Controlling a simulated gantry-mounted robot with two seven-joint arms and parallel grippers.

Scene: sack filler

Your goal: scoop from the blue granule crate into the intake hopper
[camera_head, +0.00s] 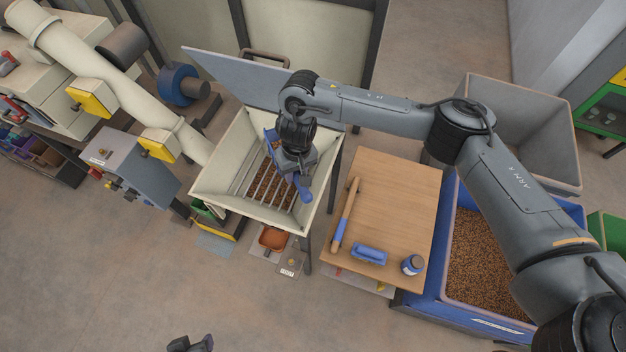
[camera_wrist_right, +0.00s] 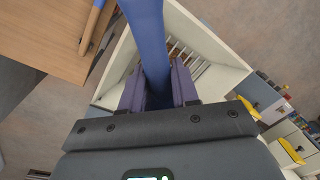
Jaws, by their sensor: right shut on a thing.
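The intake hopper (camera_head: 218,180) is a cream, square funnel with a bar grate, and brown granules show between its bars. My right gripper (camera_head: 298,172) is over the hopper, shut on a blue scoop (camera_head: 303,187). In the right wrist view the blue scoop (camera_wrist_right: 147,35) runs up from between the fingers (camera_wrist_right: 158,88), with the hopper (camera_wrist_right: 207,40) behind it. The scoop's contents are hidden. The blue granule crate (camera_head: 450,310) stands at the right, holding brown granules. A dark part, apparently my left gripper (camera_head: 190,344), shows at the bottom edge; its jaws are unclear.
A wooden table (camera_head: 395,190) between hopper and crate bears a wooden-handled tool (camera_head: 346,215), a blue brush (camera_head: 369,254) and a small jar (camera_head: 412,265). A raised grey lid (camera_head: 235,80) stands behind the hopper. A grey bin (camera_head: 540,130) is behind the crate.

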